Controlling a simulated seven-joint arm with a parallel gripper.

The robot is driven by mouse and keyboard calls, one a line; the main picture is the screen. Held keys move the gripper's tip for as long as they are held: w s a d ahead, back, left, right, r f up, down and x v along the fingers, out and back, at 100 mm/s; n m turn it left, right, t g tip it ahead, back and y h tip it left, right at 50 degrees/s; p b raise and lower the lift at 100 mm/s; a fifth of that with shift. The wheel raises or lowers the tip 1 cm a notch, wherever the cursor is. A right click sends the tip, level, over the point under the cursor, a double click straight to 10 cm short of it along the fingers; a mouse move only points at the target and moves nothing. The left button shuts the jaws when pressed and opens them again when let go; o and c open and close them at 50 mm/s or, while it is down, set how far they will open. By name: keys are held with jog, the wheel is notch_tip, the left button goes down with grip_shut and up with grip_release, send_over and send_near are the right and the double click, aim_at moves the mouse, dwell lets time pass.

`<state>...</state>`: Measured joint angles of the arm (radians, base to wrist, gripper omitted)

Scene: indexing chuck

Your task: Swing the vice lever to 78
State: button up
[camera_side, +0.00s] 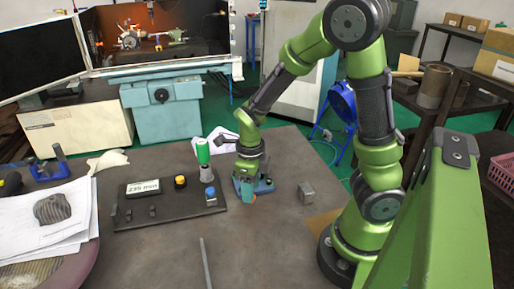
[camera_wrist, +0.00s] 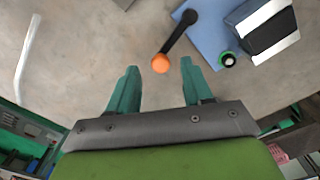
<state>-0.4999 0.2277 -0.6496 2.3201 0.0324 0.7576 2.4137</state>
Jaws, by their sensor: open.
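The vice (camera_wrist: 265,28) shows at the upper right of the wrist view, a dark body with bright metal jaws on a blue base (camera_wrist: 215,38). Its black lever (camera_wrist: 178,35) ends in an orange knob (camera_wrist: 160,63) and slants down-left from the base. My gripper (camera_wrist: 159,68) is open, with its two green fingertips on either side of the knob in the picture. I cannot tell whether either finger touches it. In the side view my gripper (camera_side: 246,192) points down at the blue vice base (camera_side: 266,185), which it partly hides. No scale reading is legible.
A black panel (camera_side: 150,217) with a "235 mm" display (camera_side: 143,187) and buttons lies left of my gripper. A grey metal block (camera_side: 306,193) sits to the right. A thin rod (camera_side: 205,262) lies in front. The front table is mostly clear.

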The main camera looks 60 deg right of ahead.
notch_tip(320, 180, up, 15)
dwell(0.3)
jog(key=shift+r, duration=0.1)
jog(key=s+a+r+n+t+y, duration=0.1)
jog(key=s+a+r+n+t, duration=0.1)
jog(key=n, duration=1.2)
jog(key=s+a+r+n+t+y, duration=0.1)
jog(key=s+a+r+n+t, duration=0.1)
jog(key=n, duration=1.3)
jog(key=s+a+t, duration=0.1)
jog(key=a+t, duration=0.1)
jog(key=t, duration=0.1)
jog(key=shift+s+a+n, duration=0.15)
jog(key=shift+n, duration=0.15)
